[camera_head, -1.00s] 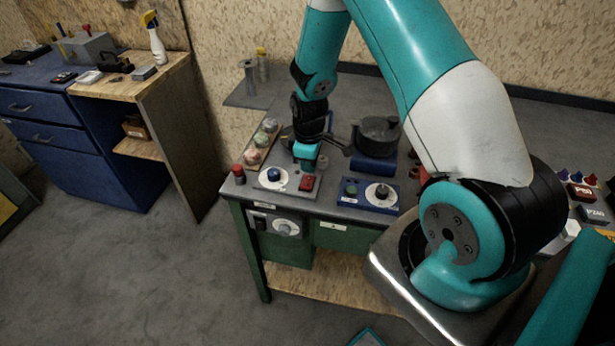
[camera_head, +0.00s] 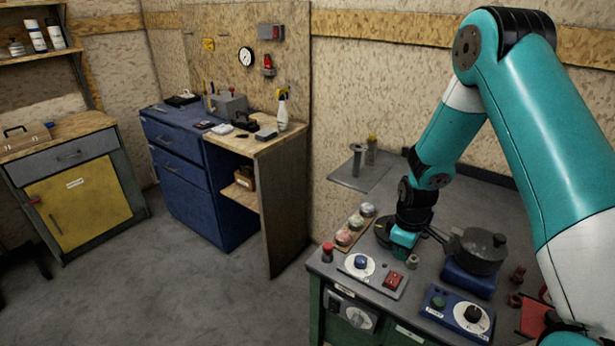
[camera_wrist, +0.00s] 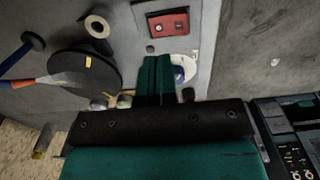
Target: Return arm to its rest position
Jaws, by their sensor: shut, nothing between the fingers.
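My teal arm reaches down over the green-framed workbench at the right of the head view. My gripper (camera_head: 402,243) is low over the bench, behind the panel with a blue knob (camera_head: 361,262) and a red switch (camera_head: 393,281). In the wrist view the two teal fingers of my gripper (camera_wrist: 157,80) lie together, shut with nothing held. The red switch (camera_wrist: 168,24) and the partly hidden blue knob (camera_wrist: 179,75) show beyond and beside the fingers. Whether the fingertips touch the panel cannot be told.
A dark lidded pot (camera_head: 482,252) stands on a blue base right of my gripper. Several small jars (camera_head: 354,222) stand left of it. A second blue panel (camera_head: 458,312) is at the front. A blue drawer cabinet (camera_head: 195,180) stands left, with open floor before it.

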